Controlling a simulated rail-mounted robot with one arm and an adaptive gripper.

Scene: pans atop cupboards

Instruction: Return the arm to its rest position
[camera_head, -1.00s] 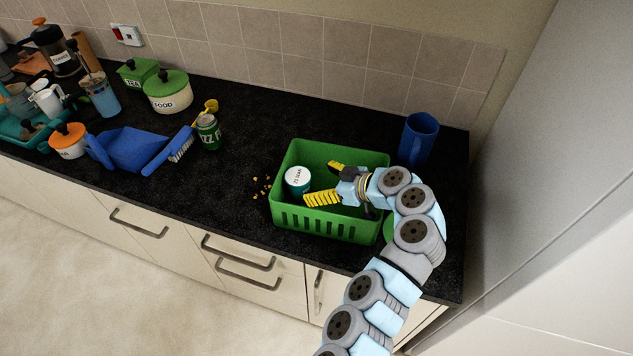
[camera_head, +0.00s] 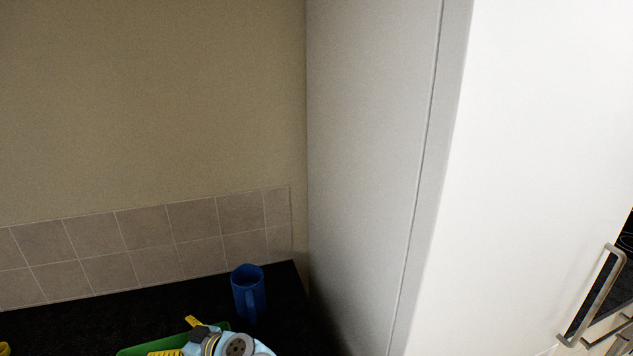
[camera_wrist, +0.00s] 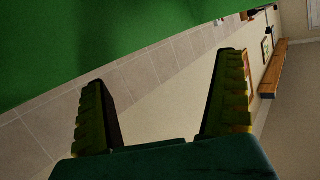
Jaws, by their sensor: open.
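My gripper (camera_head: 180,337) shows at the bottom edge of the head view, its yellow fingers apart over the green basket (camera_head: 130,352). Most of the basket and most of my arm are cut off below the picture. In the wrist view my gripper (camera_wrist: 165,85) is open, with nothing between its two yellow-green fingers. A green surface (camera_wrist: 90,45), likely the basket's wall, fills the upper left of that view. Whether the fingers touch the basket cannot be told.
A blue jug (camera_head: 248,292) stands on the black worktop (camera_head: 100,315) just right of the basket. A tall grey-white cabinet (camera_head: 375,160) rises right of the worktop. A tiled wall (camera_head: 150,238) closes the back. A handle (camera_head: 595,295) sits at far right.

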